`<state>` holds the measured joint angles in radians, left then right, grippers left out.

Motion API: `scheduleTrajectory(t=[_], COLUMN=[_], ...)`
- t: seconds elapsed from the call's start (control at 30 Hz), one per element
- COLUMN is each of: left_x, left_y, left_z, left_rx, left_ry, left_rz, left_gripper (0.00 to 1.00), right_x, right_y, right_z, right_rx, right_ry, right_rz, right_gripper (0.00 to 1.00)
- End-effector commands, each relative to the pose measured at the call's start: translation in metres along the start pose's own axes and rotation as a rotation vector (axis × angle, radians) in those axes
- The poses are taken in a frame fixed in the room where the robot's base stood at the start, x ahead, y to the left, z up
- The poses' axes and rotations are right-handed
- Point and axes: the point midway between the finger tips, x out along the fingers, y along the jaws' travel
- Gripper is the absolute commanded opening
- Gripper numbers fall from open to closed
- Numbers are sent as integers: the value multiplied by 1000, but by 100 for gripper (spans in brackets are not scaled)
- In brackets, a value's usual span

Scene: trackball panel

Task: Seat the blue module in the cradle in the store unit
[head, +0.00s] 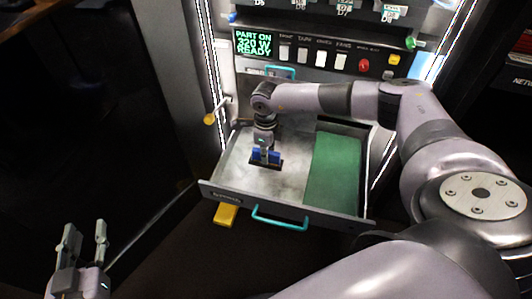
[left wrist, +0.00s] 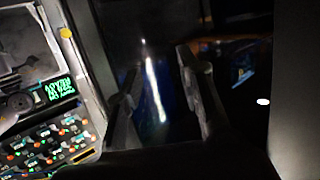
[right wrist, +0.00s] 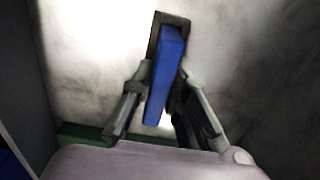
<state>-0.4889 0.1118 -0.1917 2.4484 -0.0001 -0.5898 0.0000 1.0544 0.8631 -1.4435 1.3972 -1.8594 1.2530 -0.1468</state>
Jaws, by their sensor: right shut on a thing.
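The blue module (head: 274,156) stands in a dark slot-like cradle (head: 256,163) on the metal floor of the pulled-out drawer. My right gripper (head: 265,152) reaches down into the drawer and is shut on the module. In the right wrist view the blue module (right wrist: 166,75) sits between both fingers, and the dark recess (right wrist: 155,38) shows around its far end. How deep it sits is hard to tell. My left gripper (head: 84,240) is open and empty, low at the left, away from the drawer; its fingers also show apart in the left wrist view (left wrist: 160,90).
The drawer (head: 210,190) has a teal handle (head: 280,218) and a green mat (head: 334,172) in its right part. Above is a panel with a green-lettered display (head: 253,43), switches and a red button (head: 364,64). A yellow block (head: 226,214) shows below the drawer front.

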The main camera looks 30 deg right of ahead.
Motion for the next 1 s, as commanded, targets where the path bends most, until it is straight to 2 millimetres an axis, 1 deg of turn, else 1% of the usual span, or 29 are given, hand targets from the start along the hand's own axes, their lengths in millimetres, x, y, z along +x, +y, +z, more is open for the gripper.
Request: scheduleTrajectory(t=[1.0], left_x=[1], left_y=[2], left_z=[-12], left_rx=[-1], left_ry=[63], left_rz=[5], left_gripper=[35], right_x=[4], right_y=[0], right_z=[0], right_rx=[0], right_ry=[0], right_rz=[0], right_gripper=[0])
